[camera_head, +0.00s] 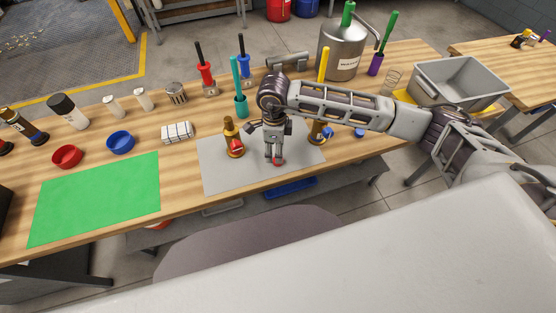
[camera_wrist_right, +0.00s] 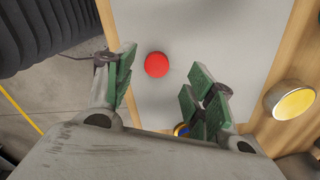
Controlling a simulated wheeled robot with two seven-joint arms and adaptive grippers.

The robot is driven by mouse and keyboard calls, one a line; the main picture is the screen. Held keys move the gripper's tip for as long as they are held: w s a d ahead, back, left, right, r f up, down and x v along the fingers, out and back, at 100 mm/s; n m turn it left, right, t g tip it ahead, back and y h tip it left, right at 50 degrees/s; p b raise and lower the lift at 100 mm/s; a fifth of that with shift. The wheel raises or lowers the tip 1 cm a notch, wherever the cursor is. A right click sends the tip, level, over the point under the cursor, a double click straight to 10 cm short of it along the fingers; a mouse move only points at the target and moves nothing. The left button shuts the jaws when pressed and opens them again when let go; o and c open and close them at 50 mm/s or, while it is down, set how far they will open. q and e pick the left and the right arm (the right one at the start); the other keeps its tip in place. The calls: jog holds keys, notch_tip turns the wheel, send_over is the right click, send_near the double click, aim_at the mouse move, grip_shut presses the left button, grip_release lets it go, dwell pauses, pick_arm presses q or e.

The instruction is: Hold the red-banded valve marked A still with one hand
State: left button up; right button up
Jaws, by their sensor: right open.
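A brass valve with a red part (camera_head: 233,141) stands upright on the left of the grey mat (camera_head: 214,178); no letter A is readable. My right gripper (camera_head: 273,160) points down between the two valves, apart from both. In the right wrist view the gripper (camera_wrist_right: 160,93) is open, with green pads and nothing held. A small round red thing (camera_wrist_right: 157,65) shows beyond the fingertips, over the mat. My left gripper is not in view.
A teal-handled tool (camera_head: 239,92) and a yellow-handled one (camera_head: 322,65) stand behind the valves. The green mat (camera_head: 95,197) is empty. A grey bin (camera_head: 462,85) stands right.

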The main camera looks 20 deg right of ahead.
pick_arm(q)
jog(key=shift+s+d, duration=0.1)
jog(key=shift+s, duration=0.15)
pick_arm(e)
jog(key=shift+f, duration=0.4)
jog(key=f, duration=0.1)
jog(key=f+p, duration=0.1)
jog(key=f, duration=0.1)
jog(key=shift+s+d+f, duration=0.15)
jog(key=shift+d+f, duration=0.05)
jog(key=shift+f, duration=0.5)
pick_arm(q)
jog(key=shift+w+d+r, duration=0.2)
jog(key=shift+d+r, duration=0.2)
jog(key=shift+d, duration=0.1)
